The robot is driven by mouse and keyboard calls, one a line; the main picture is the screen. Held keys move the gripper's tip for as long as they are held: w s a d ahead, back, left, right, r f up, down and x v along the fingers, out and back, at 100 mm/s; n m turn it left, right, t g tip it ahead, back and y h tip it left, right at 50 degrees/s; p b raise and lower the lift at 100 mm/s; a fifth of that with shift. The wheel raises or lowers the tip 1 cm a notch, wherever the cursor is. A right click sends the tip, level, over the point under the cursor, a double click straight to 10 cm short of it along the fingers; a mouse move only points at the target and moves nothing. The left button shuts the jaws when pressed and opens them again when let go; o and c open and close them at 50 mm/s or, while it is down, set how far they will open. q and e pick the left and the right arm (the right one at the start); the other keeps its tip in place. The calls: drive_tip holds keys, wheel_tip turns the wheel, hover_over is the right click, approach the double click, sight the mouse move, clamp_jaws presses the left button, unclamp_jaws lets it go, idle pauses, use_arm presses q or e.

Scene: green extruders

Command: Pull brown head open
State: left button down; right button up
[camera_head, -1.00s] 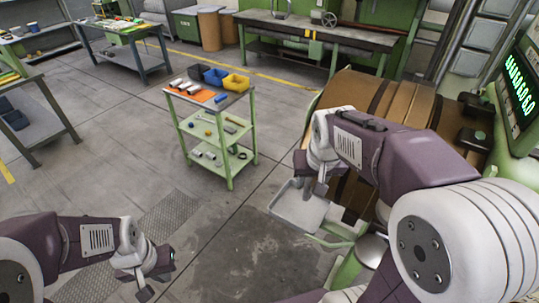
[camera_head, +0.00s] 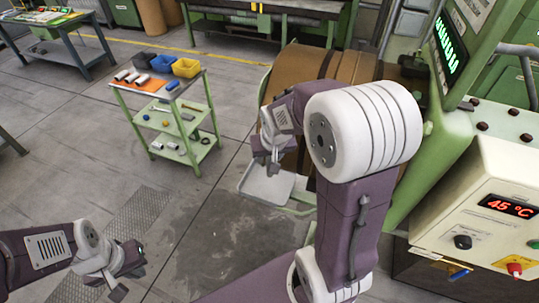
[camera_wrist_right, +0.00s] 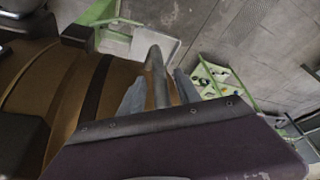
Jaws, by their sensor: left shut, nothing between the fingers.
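The brown head (camera_head: 333,70) is a large brown rounded body with dark bands, right of centre in the head view. It also fills the left of the right wrist view (camera_wrist_right: 48,88). My right gripper (camera_head: 270,163) is at the front left side of the head. In the wrist view its two grey fingers (camera_wrist_right: 160,92) stand apart, with a grey bar (camera_wrist_right: 156,68) showing between them. Gaps show beside the bar, so I see no firm grip. My left gripper (camera_head: 127,277) is shut and empty, low over the floor at the lower left.
A pale tray (camera_head: 262,186) sits below the head, close to my right gripper. A green trolley (camera_head: 168,118) with bins stands to the left. Floor between is clear.

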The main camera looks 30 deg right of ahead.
clamp_jaws()
drive_tip(key=shift+w, duration=0.1)
idle(1.3)
